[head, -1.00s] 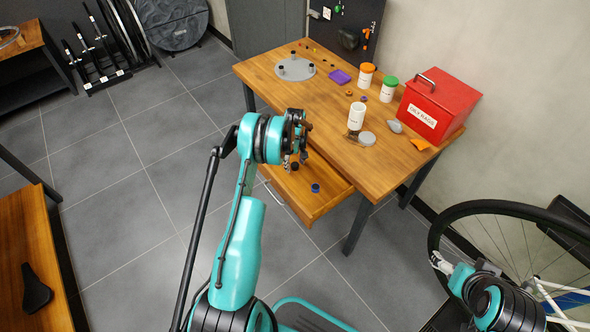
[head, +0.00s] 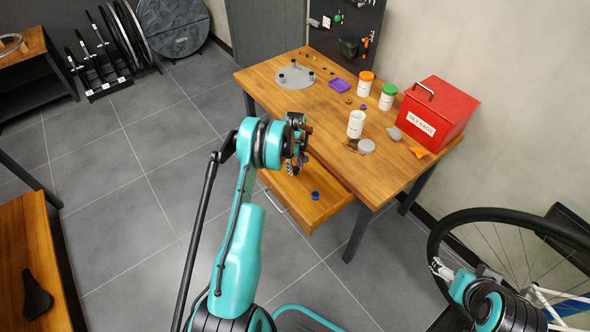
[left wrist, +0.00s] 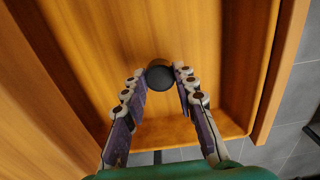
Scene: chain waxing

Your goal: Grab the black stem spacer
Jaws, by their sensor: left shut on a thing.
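The black stem spacer (left wrist: 160,75) is a short dark cylinder between my left fingertips in the left wrist view. My left gripper (left wrist: 160,80) is shut on it, one finger on each side, over the wooden inside of the open drawer. In the head view my left gripper (head: 296,164) is at the drawer (head: 312,203), and the spacer is hidden there. My right gripper (head: 441,268) is at the lower right, by the bicycle wheel; its fingers are too small to read.
A dark blue ring-like piece (head: 315,195) lies in the drawer. On the workbench (head: 330,120) stand a white cup (head: 356,124), two lidded jars, a red box (head: 438,112) and a grey disc (head: 294,77) with black pegs. A bicycle wheel (head: 505,225) stands at right.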

